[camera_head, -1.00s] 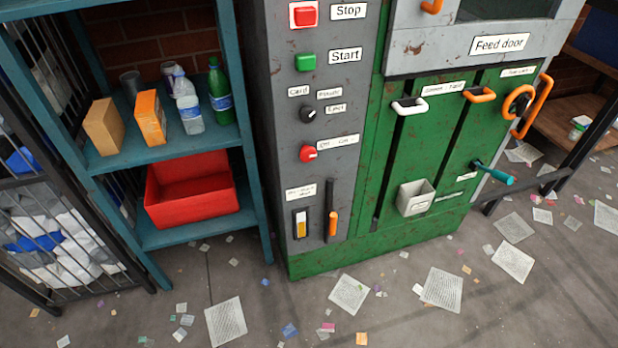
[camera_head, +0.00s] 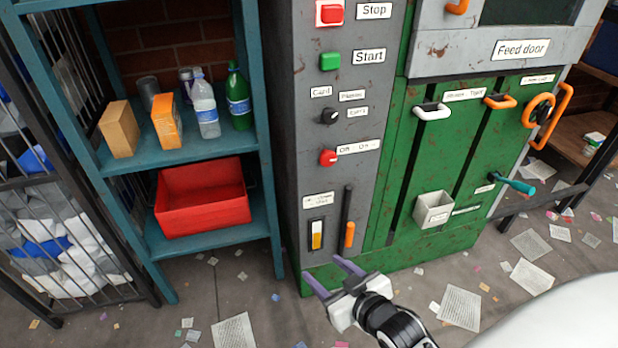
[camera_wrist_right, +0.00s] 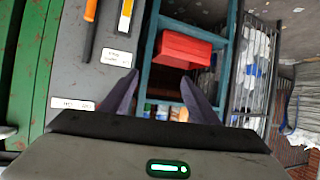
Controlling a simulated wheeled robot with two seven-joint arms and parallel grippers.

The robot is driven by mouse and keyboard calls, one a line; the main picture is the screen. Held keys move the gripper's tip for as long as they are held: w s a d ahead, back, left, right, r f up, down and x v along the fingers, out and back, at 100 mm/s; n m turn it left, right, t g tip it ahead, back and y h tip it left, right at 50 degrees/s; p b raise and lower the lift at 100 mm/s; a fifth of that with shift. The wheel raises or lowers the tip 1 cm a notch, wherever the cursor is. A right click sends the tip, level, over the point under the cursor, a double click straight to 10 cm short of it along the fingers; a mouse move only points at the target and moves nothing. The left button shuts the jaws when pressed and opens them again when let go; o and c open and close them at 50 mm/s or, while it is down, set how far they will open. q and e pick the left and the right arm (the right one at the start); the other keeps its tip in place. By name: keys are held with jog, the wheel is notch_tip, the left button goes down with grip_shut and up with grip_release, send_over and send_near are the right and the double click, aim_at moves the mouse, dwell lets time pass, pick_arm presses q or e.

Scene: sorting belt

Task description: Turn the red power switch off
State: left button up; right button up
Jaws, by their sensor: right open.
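The red power switch (camera_head: 328,157) is a small round red knob on the grey control panel (camera_head: 300,100), beside a white label (camera_head: 358,147) that appears to read Off and On. My right gripper (camera_head: 333,275) is open and empty, below the switch and in front of the machine's foot in the head view. Its two purple-grey fingers are spread apart and touch nothing that I can see. In the right wrist view the fingers (camera_wrist_right: 158,95) point toward the shelf, and the red switch itself is not clearly seen. My left gripper is not in view.
Above the switch are a black knob (camera_head: 329,116), a green Start button (camera_head: 330,61) and a red Stop button (camera_head: 329,12). Below it is an orange-handled slider (camera_head: 350,234). A teal shelf (camera_head: 190,152) with a red bin (camera_head: 203,213) stands left. Papers litter the floor.

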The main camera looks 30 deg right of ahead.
jog(key=w+d+r+m+t+h+b, duration=0.25)
jog(key=w+d+r+b, duration=0.2)
jog(key=w+d, duration=0.35)
jog(key=t+h+b, duration=0.2)
send_near(329, 159)
jog(key=shift+m, duration=0.35)
jog(key=x, duration=0.7)
jog(key=shift+w+d, duration=0.2)
jog(key=shift+w, duration=0.25)
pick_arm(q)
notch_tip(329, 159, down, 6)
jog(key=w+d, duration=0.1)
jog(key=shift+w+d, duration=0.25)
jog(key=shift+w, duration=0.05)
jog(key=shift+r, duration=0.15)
pick_arm(e)
jog(key=shift+c, duration=0.2)
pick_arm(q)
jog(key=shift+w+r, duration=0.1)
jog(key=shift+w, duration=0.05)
pick_arm(e)
jog(key=c, duration=1)
